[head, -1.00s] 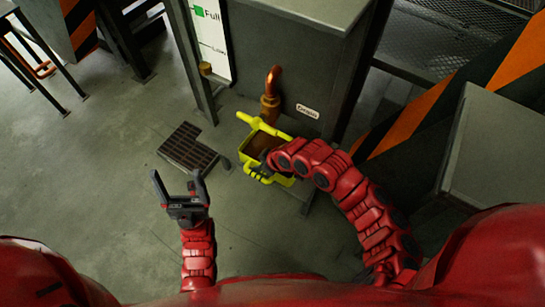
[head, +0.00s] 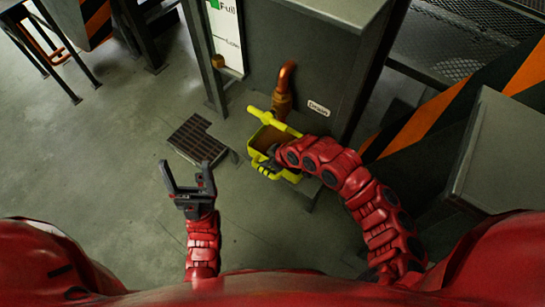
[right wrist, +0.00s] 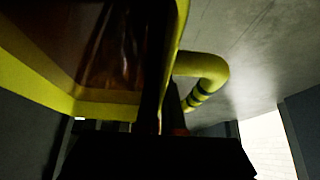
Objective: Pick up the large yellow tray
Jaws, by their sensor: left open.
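The large yellow tray (head: 256,140) sits on the low ledge below a copper pipe and holds something brown. It has a raised yellow bar at its back and a curved yellow handle (right wrist: 208,66) with dark bands, seen in the right wrist view. My right gripper (head: 271,160) is at the tray's near side, partly hidden by my arm. In the right wrist view its dark fingers (right wrist: 165,95) are close together with the tray's yellow wall between them. My left gripper (head: 184,180) is open and empty, left of the tray and apart from it.
The copper pipe (head: 284,88) comes out of the grey machine (head: 325,65) just behind the tray. A floor grate (head: 196,141) lies to its left. Black and orange barriers and a grey box (head: 505,150) stand at the right.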

